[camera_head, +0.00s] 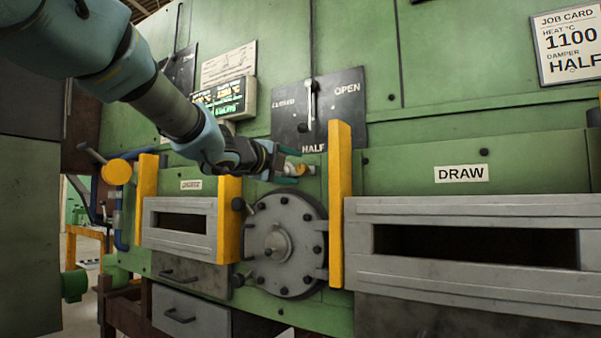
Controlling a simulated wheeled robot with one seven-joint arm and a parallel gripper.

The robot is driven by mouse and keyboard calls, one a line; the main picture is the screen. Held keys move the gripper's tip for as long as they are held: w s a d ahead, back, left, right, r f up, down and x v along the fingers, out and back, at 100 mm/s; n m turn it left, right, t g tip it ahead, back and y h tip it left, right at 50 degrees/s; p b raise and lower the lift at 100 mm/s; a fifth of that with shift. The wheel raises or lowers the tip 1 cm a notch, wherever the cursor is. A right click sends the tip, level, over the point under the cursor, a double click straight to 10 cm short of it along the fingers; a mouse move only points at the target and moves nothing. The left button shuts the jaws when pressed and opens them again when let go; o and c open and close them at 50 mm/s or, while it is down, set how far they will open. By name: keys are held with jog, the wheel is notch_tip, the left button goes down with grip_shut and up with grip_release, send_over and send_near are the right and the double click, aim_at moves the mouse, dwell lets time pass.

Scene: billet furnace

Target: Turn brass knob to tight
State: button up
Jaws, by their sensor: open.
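A small brass knob (299,170) sticks out from the green furnace front, above the round grey bolted cover and just left of a yellow upright. My gripper (291,170) comes in from the upper left. Its greenish fingertips lie one above and one below the near side of the knob, with a gap between them. The jaws are open. I cannot tell whether either finger touches the knob. Any mark showing how tight the knob is cannot be made out.
A round bolted cover (286,245) sits below my gripper. A black damper plate (318,110) with a lever is above. The DRAW door (480,210) is at right, a smaller slotted door (180,207) at left.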

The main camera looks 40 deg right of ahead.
jog(key=v, duration=0.5)
jog(key=shift+s+a, duration=0.1)
jog(key=shift+a, duration=0.2)
jog(key=shift+f, duration=0.1)
